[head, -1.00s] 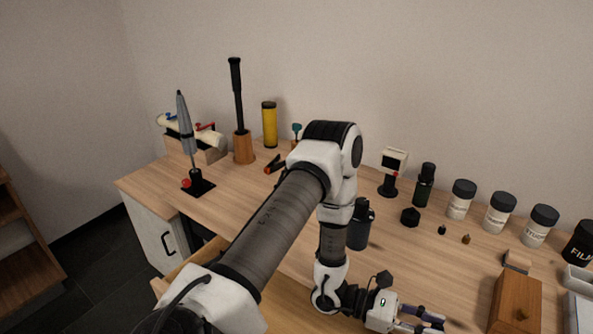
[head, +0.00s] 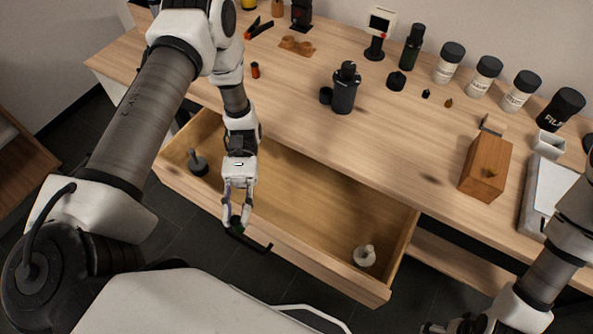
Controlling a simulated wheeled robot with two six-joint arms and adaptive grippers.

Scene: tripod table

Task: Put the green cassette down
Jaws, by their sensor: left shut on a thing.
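My left gripper (head: 237,215) hangs over the front edge of the open drawer, pointing down. It is shut on a small dark green thing, the green cassette (head: 237,228), which shows between the fingertips and is partly hidden by them. The drawer's black handle (head: 262,246) shows just beside and below it. The open drawer (head: 310,190) has a mostly bare floor. My right arm comes in at the right; only a dark part of its gripper (head: 465,326) shows at the bottom edge, too cut off to read.
In the drawer are a dark knobbed thing (head: 198,163) at the left and a pale bottle-like thing (head: 365,255) at the right. On the table (head: 300,100) stand a black bottle (head: 344,92), a red-orange cassette (head: 255,70), several lidded jars and a wooden block (head: 484,168).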

